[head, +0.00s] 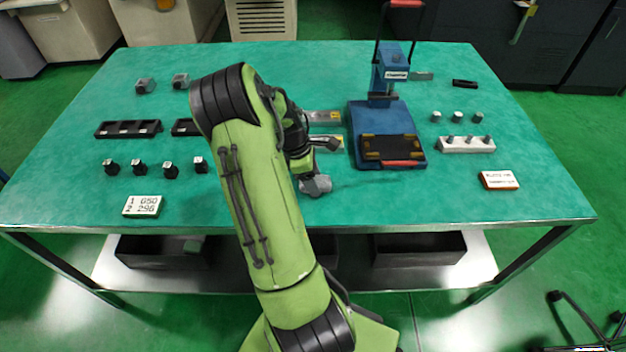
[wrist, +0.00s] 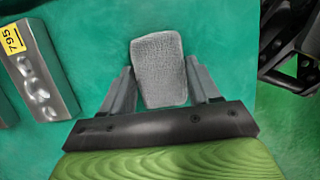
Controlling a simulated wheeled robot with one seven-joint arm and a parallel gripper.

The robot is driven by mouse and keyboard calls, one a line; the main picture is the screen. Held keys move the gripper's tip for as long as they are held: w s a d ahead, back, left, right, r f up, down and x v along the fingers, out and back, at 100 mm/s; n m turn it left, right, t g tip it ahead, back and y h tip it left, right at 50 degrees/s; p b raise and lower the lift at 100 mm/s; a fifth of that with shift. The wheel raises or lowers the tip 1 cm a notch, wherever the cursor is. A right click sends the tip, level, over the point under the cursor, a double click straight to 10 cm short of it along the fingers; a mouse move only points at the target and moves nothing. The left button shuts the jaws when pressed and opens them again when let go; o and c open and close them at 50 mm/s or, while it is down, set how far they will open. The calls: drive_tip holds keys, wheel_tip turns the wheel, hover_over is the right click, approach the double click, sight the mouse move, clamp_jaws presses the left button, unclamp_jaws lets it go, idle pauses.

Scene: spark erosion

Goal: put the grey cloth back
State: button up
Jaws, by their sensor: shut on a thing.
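The grey cloth (wrist: 159,70) is a small textured pad, seen between my gripper's two fingers in the wrist view. My gripper (wrist: 160,85) is shut on it. In the head view the cloth (head: 317,186) shows as a grey lump at the end of my arm, over the middle of the green table, left of the blue press. My gripper (head: 309,174) is partly hidden there by my arm. I cannot tell whether the cloth touches the table.
The blue press (head: 386,120) stands right of my gripper. Metal blocks (head: 326,142) lie just behind it; one with a yellow label (wrist: 40,65) shows in the wrist view. Black trays (head: 128,129) and small parts are at left. A white holder (head: 466,145) is at right. The front middle table (head: 400,200) is clear.

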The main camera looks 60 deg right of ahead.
drive_tip(key=o, duration=1.2)
drive_tip(key=p+v, duration=0.4)
drive_tip(key=v, duration=0.8)
drive_tip(key=w+a+r+m+t, duration=0.1)
drive_tip(key=w+a+r+t, duration=0.1)
drive_tip(key=a+r, duration=0.3)
drive_tip(key=w+a+r+m+t, duration=0.1)
drive_tip(key=w+a+r, duration=0.15)
drive_tip(key=a, duration=0.35)
drive_tip(key=s+a+r+m+t, duration=0.1)
drive_tip(key=s+a+r+t, duration=0.2)
drive_tip(key=a, duration=0.9)
drive_tip(key=s+a+r+m+t+y, duration=0.1)
drive_tip(key=s+a, duration=0.5)
drive_tip(key=a, duration=0.6)
wheel_tip(320, 180, up, 2)
drive_tip(key=shift+r+m+t, duration=0.15)
drive_tip(key=shift+m+t, duration=0.45)
drive_tip(key=shift+t, duration=0.4)
